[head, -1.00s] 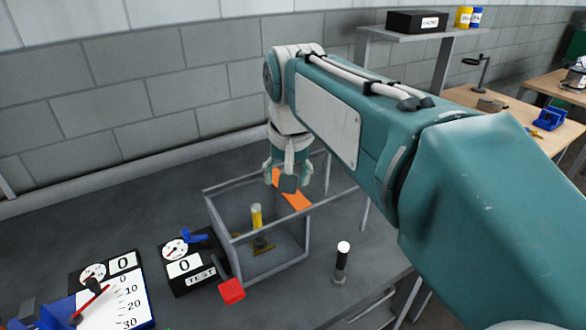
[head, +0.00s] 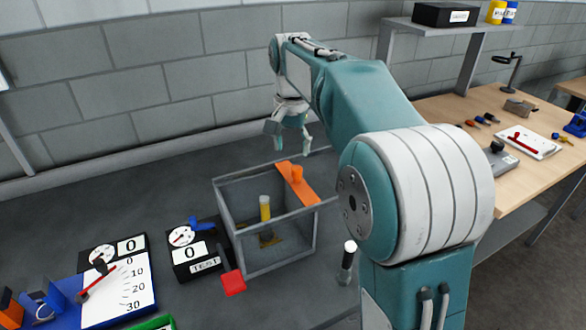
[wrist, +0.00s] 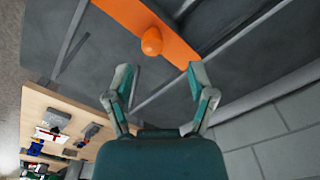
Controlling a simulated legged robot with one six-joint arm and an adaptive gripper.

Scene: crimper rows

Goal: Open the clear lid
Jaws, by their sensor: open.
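The clear lid and box are a grey-framed transparent case (head: 277,273) on the dark bench in the head view. An orange strip (head: 304,193) with an orange knob (head: 296,174) lies along its right top edge. I cannot tell the clear panel's exact edges.
A white-topped post (head: 347,262) stands right of the box. A raised shelf (head: 458,34) is at the back right.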

